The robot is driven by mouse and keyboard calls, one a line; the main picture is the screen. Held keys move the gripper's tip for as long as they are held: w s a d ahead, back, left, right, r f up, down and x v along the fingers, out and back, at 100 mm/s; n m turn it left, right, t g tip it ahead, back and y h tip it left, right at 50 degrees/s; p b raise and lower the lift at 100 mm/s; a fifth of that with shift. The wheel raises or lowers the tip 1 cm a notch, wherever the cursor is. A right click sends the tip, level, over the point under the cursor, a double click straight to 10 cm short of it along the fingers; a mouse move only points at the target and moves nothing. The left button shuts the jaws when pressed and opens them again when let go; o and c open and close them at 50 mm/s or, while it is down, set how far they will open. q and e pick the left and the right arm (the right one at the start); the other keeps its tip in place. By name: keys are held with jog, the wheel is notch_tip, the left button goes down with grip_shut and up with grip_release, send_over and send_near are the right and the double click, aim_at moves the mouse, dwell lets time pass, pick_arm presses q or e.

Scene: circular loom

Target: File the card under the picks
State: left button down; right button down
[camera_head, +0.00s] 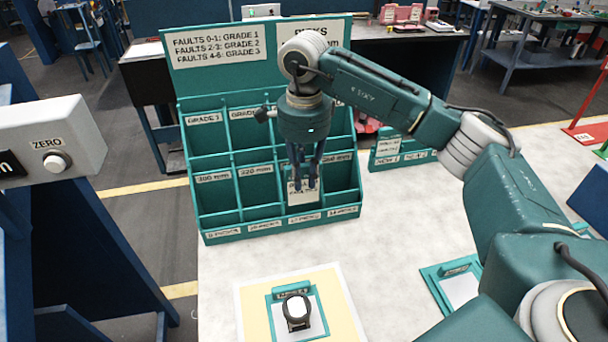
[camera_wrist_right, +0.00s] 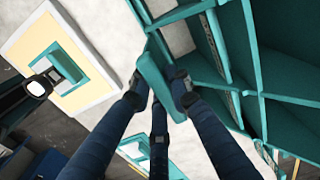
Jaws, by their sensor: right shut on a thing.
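My right gripper (camera_head: 303,184) is shut on a card (camera_head: 302,197), a white plate with dark print. In the right wrist view the fingertips (camera_wrist_right: 163,92) close around the card's teal bar (camera_wrist_right: 153,72). In the head view the card hangs about upright before the third column of the teal rack (camera_head: 195,165), just above the lower front strip. I cannot tell whether it is inside a compartment. The front strip carries picks labels (camera_head: 304,217); the rows above carry mm and grade labels. A sign (camera_head: 218,46) lists faults and grades; its picks half is partly hidden by my arm. My left gripper is out of view.
A small teal rack (camera_head: 393,153) stands right of the large one. A ZERO button box (camera_head: 60,140) is at left.

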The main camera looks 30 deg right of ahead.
jog(key=shift+f, duration=0.1)
jog(key=shift+f+b, duration=1.85)
jog(key=shift+f, duration=0.45)
jog(key=c, duration=1.5)
grip_release()
jog(key=shift+r, duration=0.1)
jog(key=shift+c, duration=0.2)
jog(key=shift+r, duration=0.15)
notch_tip(320, 180, up, 12)
jog(key=shift+s+f, duration=0.1)
